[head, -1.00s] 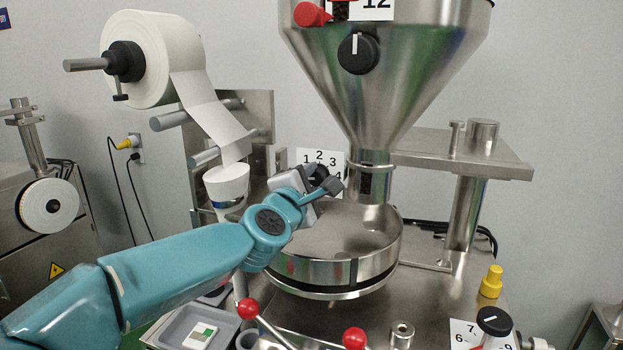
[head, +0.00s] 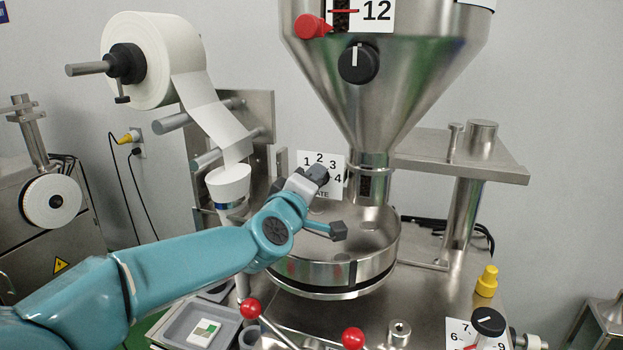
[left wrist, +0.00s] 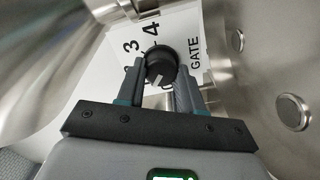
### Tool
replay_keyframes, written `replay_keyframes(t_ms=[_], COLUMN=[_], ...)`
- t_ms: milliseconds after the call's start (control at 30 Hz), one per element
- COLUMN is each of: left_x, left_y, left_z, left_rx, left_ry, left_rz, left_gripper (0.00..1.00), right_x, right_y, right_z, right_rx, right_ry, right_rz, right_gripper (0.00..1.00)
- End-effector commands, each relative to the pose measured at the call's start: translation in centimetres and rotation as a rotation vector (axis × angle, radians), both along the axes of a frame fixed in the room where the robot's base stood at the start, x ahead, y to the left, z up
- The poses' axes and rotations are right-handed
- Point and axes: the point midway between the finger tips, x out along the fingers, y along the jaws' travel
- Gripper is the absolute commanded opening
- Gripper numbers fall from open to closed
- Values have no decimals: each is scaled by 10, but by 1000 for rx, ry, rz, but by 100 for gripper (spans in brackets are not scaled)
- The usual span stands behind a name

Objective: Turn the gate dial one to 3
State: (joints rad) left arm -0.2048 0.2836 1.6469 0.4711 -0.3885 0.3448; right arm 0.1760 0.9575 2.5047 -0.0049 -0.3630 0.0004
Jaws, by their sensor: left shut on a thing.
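The gate dial (left wrist: 156,66) is a round black knob on a white plate marked GATE (left wrist: 190,45). In the left wrist view its pale mark points down and a little left, away from the 3, which shows at the upper left. My left gripper (left wrist: 158,82) has one finger on each side of the dial and is shut on it. In the head view the left gripper (head: 315,180) covers the dial and part of the number plate (head: 332,163). The numbers 1 to 4 show around it. My right gripper is in neither view.
The steel hopper (head: 400,85) with another black dial (head: 358,63) stands above right. A round steel pan (head: 335,275) lies below. A paper roll (head: 152,60) hangs at the upper left. Red-knobbed levers (head: 353,338) stand in front.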

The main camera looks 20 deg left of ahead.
Motion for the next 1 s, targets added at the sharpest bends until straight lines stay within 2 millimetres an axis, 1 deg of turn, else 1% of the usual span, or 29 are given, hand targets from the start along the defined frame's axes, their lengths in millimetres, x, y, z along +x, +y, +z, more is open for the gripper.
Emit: replay_keyframes(t_ms=[33, 300, 733, 767, 800, 833, 1000], left_x=[0, 0, 0, 0, 0, 0, 0], left_y=[-1, -2, -2, -2, -2, -2, -1], left_z=[-2, -3, -4, -4, -4, -4, -2], left_rx=[19, 80, 88, 88, 88, 88, 87], left_ry=[7, 6, 7, 7, 7, 6, 3], left_rz=[-4, -5, -5, -5, -5, -5, -3], left_gripper=[6, 6, 6, 39, 52, 62, 62], right_x=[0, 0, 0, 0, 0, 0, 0], right_y=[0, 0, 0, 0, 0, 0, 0], right_z=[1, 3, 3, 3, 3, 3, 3], right_rx=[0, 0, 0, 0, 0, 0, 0], right_ry=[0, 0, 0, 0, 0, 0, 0], right_rz=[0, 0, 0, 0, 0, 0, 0], right_gripper=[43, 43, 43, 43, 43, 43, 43])
